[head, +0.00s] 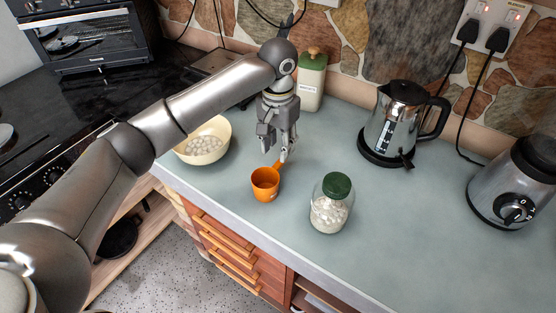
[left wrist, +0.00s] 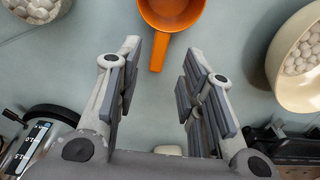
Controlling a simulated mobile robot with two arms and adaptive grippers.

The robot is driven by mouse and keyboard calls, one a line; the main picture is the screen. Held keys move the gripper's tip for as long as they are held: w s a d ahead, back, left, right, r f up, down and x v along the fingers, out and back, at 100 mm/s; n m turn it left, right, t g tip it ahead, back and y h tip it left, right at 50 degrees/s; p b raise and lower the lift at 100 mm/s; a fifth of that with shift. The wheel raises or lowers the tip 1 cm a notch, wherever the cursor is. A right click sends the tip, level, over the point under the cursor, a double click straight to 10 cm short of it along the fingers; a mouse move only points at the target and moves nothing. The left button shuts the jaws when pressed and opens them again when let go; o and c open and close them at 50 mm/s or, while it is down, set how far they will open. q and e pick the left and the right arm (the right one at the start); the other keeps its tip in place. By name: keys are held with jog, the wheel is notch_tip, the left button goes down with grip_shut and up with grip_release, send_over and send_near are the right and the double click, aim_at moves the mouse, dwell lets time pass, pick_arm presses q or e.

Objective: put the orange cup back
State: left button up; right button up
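The orange cup (head: 265,184) stands upright on the grey-green countertop (head: 390,230), its handle pointing back toward my left gripper (head: 279,156). In the left wrist view the cup (left wrist: 172,10) is partly cut off by the top edge, and its handle (left wrist: 160,52) reaches down toward the gap between my left fingers (left wrist: 158,75). The fingers are spread apart with nothing between them. The cup looks empty in the head view. My right gripper is in neither view.
A cream bowl (head: 203,154) of white balls stands left of the cup. A green-lidded jar (head: 330,215) with white contents is to its right. A green-and-white bottle (head: 311,90), a kettle (head: 395,120) and a blender (head: 505,190) stand further back and right.

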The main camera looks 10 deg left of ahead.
pick_arm(q)
notch_tip(320, 180, up, 5)
jog(key=shift+r+b, duration=0.1)
jog(key=shift+b, duration=0.2)
